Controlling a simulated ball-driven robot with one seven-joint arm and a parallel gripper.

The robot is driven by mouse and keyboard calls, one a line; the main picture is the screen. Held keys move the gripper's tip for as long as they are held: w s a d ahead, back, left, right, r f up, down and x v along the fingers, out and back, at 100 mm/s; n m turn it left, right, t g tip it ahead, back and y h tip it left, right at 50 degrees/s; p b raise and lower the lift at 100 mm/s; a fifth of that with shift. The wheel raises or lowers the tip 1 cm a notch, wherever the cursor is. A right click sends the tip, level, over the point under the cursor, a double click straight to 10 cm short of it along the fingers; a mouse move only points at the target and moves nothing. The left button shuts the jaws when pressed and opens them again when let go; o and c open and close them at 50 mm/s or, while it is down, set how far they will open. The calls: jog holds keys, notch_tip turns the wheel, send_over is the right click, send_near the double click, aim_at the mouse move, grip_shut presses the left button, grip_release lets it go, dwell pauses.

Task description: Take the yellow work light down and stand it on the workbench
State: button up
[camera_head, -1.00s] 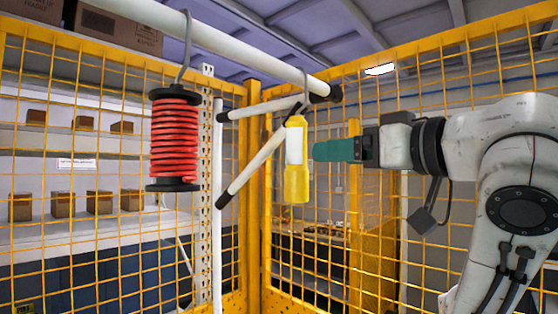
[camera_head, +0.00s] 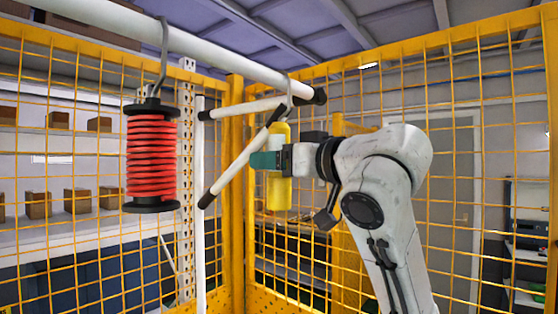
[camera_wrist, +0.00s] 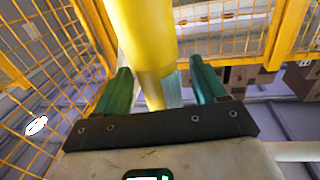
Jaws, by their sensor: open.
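The yellow work light (camera_head: 280,195) hangs upright from a grey hook (camera_head: 290,92) near the end of a white horizontal pipe. My gripper (camera_head: 266,160) is level with the light's middle, its green fingers reaching across it. In the wrist view the yellow body of the light (camera_wrist: 140,38) comes down between the two green fingers of my gripper (camera_wrist: 162,88). The fingers are apart, with a gap visible on the right of the light; contact on the left is unclear. My gripper hides part of the light in the head view. The workbench cannot be clearly made out.
A red cable reel (camera_head: 151,158) hangs from the same white pipe (camera_head: 190,45) at left. White slanted braces (camera_head: 240,160) with black ends stand just left of the light. Yellow mesh fencing (camera_head: 237,220) surrounds the corner. Shelves with boxes (camera_head: 78,200) lie behind it.

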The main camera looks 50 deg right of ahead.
jog(key=shift+w, duration=0.1)
jog(key=c, duration=1.2)
